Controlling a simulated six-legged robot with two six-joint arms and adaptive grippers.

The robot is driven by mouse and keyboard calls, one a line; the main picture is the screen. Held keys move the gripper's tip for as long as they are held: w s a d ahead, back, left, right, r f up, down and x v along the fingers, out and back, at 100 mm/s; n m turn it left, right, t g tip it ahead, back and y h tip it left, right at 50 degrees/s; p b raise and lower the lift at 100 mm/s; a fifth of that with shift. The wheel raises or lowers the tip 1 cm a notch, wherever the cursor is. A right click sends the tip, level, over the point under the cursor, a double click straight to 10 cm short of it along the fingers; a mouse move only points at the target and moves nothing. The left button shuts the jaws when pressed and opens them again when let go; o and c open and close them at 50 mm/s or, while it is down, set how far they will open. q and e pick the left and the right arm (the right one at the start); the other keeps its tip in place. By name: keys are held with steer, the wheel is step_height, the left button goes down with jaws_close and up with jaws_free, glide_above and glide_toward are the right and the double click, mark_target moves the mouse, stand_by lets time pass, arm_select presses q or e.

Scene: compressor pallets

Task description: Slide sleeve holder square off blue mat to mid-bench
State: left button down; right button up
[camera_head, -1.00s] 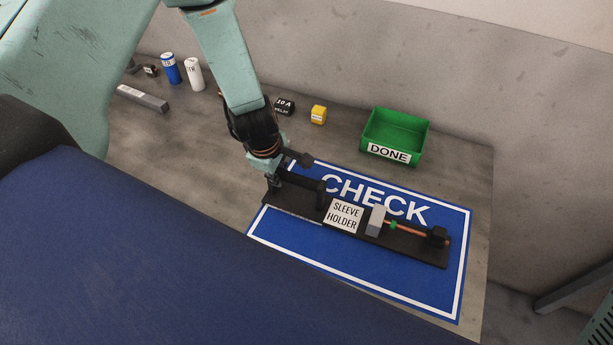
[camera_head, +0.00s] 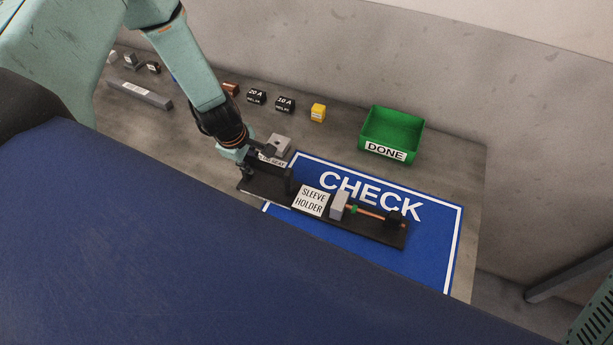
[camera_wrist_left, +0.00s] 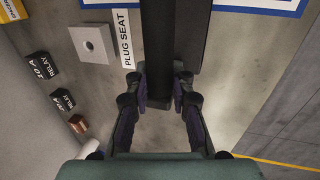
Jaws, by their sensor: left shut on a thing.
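The sleeve holder (camera_head: 364,224) is a long black base with a white label, a grey block, a green piece on a copper rod and a black end block. Its right part lies over the blue CHECK mat (camera_head: 425,262); its left end is on the bare grey bench. My left gripper (camera_head: 248,172) is shut on the holder's left end. In the left wrist view the fingers (camera_wrist_left: 160,100) close on the end of the black holder (camera_wrist_left: 172,40). My right gripper is not in view.
A green DONE bin (camera_head: 390,137) stands behind the mat. A grey plug seat block (camera_head: 277,145) is close behind the gripper. A yellow block (camera_head: 318,113), black relays (camera_head: 285,104) and a grey bar (camera_head: 140,94) line the back. Bare bench lies left of the holder.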

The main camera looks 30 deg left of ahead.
arm_select(q)
steer(key=shift+s+a+p, duration=0.15)
steer(key=shift+a+p, duration=0.4)
steer(key=shift+a, duration=1.15)
steer(key=shift+s+a+p, duration=0.15)
steer(key=shift+a+p, duration=0.35)
steer(key=shift+a, duration=1.15)
steer(key=shift+s+a+p, duration=0.15)
steer(key=shift+a+p, duration=0.05)
steer(key=shift+a, duration=1.2)
steer(key=shift+s+a+p, duration=0.1)
steer(key=shift+a+p, duration=0.1)
steer(key=shift+a, duration=1.2)
steer(key=shift+s+a+f, duration=0.1)
steer(key=shift+s+a, duration=0.05)
steer(key=shift+a, duration=1.15)
steer(key=c, duration=1.6)
jaws_free()
steer(key=o, duration=0.5)
steer(key=shift+a+f, duration=0.1)
steer(key=shift+w, duration=0.2)
